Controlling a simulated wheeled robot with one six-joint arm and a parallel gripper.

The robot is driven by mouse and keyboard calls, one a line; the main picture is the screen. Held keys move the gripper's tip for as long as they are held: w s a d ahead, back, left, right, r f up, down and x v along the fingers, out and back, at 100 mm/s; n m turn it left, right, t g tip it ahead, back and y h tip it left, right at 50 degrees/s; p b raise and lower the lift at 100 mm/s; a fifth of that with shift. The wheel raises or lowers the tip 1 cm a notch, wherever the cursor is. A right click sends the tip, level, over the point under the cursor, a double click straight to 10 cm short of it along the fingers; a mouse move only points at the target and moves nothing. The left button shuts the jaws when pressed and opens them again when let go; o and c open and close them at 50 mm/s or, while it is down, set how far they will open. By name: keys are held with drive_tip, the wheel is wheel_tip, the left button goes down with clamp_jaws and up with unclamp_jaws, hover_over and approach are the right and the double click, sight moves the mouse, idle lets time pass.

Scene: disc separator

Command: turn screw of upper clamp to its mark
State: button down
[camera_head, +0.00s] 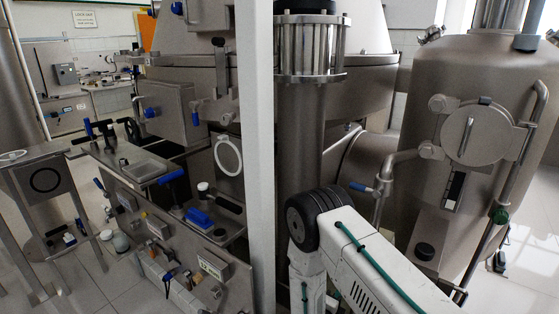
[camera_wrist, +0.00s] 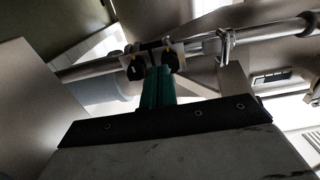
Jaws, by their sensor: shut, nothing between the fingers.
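In the wrist view, my gripper (camera_wrist: 158,73) shows as green fingers held together, with nothing between them. They point up the picture at a metal pipe (camera_wrist: 90,69) that crosses the view. Just beyond the fingertips, the pipe carries a fitting with two black knob-like parts, a left knob (camera_wrist: 134,67) and a right knob (camera_wrist: 171,61), each with a small yellowish spot. The fingertips overlap the gap between the knobs; I cannot tell whether they touch. Which part is the upper clamp's screw, and its mark, I cannot make out. My gripper is out of the head view.
Another metal bracket (camera_wrist: 226,45) sits on the pipe to the right. In the head view, a large steel tank (camera_head: 440,95) with a round hatch stands at right. A white post (camera_head: 260,150) rises in the middle. A bench with blue-handled tools (camera_head: 200,218) is at left.

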drive_tip(key=x, duration=0.6)
drive_tip(key=shift+w+d, duration=0.25)
drive_tip(key=shift+s+d, duration=0.1)
drive_tip(key=shift+s, duration=0.05)
idle(0.6)
drive_tip(key=shift+r, duration=1)
drive_tip(key=shift+d+r, duration=0.1)
drive_tip(key=shift+r, duration=0.15)
idle(0.3)
